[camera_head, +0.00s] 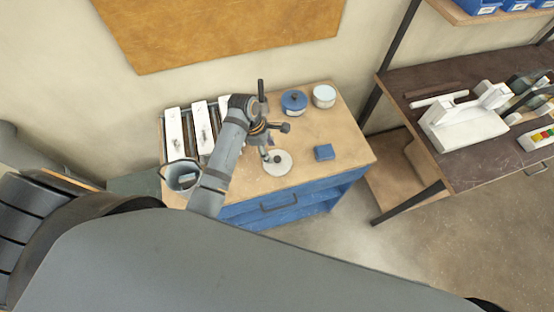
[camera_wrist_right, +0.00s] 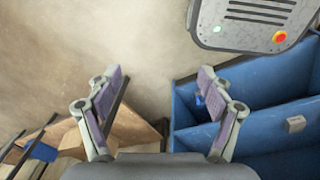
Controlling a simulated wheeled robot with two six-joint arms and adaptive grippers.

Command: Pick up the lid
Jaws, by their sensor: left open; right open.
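A round white lid (camera_head: 284,168) with a dark knob lies flat on the wooden bench top in the head view. My left gripper (camera_head: 269,153) is just above the lid, at its upper left edge, pointing down. It is open and holds nothing that I can see; whether it touches the knob I cannot tell. My right gripper (camera_wrist_right: 160,85) is open and empty in the right wrist view, over the floor.
A dark table (camera_head: 470,165) is at right. The right wrist view shows a blue bin (camera_wrist_right: 260,85) and a grey box with a red button (camera_wrist_right: 245,22).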

